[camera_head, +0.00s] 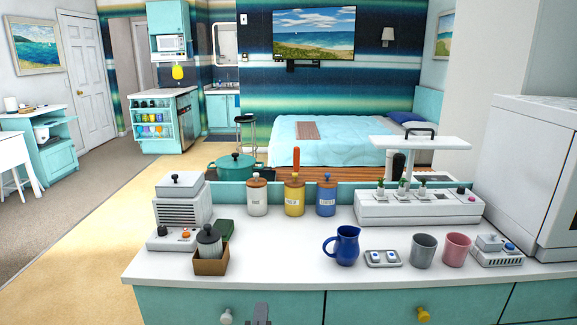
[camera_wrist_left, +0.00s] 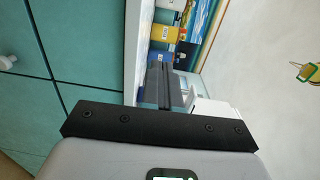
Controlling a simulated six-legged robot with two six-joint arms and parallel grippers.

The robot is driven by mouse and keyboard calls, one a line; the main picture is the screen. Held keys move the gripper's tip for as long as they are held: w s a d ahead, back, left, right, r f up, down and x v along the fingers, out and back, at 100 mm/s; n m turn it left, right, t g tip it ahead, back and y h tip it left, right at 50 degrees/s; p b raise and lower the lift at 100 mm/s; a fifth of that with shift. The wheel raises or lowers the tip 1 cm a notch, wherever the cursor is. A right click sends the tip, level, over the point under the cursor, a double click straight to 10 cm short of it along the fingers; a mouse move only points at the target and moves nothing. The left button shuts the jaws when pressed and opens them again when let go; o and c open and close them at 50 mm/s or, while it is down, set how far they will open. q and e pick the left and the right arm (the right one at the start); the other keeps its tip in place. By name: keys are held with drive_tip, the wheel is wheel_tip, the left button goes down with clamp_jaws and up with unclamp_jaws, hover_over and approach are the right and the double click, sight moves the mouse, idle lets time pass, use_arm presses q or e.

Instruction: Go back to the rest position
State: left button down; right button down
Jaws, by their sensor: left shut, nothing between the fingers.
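My right gripper is in neither view.
The counter holds a blue jug (camera_head: 341,246), a grey cup (camera_head: 423,250), a pink cup (camera_head: 456,248), several canisters, and a brown box (camera_head: 211,262) with a jar. A white drawer knob (camera_head: 225,316) and yellow knob (camera_head: 423,314) stick out. A white cabinet (camera_head: 535,175) stands at right.

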use_arm(q)
drive_tip(key=s+a+f+n+g+p, duration=0.2)
drive_tip(key=s+a+f+g+p, duration=0.15)
drive_tip(key=a+f, duration=0.3)
drive_tip(key=s+a+f+n+g+p, duration=0.2)
drive_tip(key=s+a+f+g+p, duration=0.15)
drive_tip(key=a+f, duration=0.35)
drive_tip(key=s+d+f+n+g+h, duration=0.2)
drive_tip(key=s+d+f+n+g, duration=0.1)
drive_tip(key=s+n, duration=0.5)
drive_tip(key=s+d+f+n+g+h+p, duration=0.1)
drive_tip(key=s+d+f+n+g, duration=0.3)
drive_tip(key=s, duration=0.8)
wheel_tip(320, 180, down, 3)
drive_tip(key=n+g+h, duration=0.1)
drive_tip(key=n+g, duration=0.2)
drive_tip(key=shift+s+d+r+n, duration=0.15)
drive_tip(key=shift+s+r+n, duration=0.05)
drive_tip(key=shift+s+n, duration=0.2)
drive_tip(key=shift+w, duration=0.1)
